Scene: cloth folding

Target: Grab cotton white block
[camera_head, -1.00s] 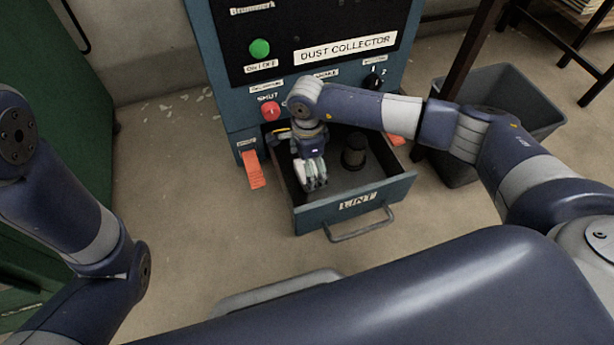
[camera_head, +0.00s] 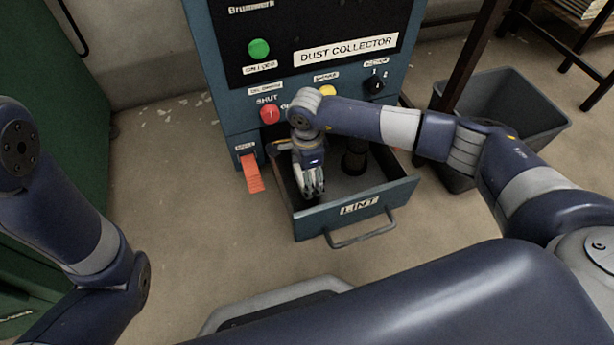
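My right gripper (camera_head: 313,190) points down into the open drawer (camera_head: 359,208) labelled LINT, near its left side. Its fingers look close together, but I cannot tell whether they are shut or whether anything is between them. No white cotton block can be made out; the gripper hides part of the drawer floor. My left arm is at the left of the head view, and its gripper is out of the picture.
The drawer belongs to a blue dust collector (camera_head: 228,95) with a red button (camera_head: 270,114) and a green button (camera_head: 259,49). A dark cylinder (camera_head: 354,160) stands in the drawer, partly behind my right arm. A grey bin (camera_head: 515,105) stands at the right.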

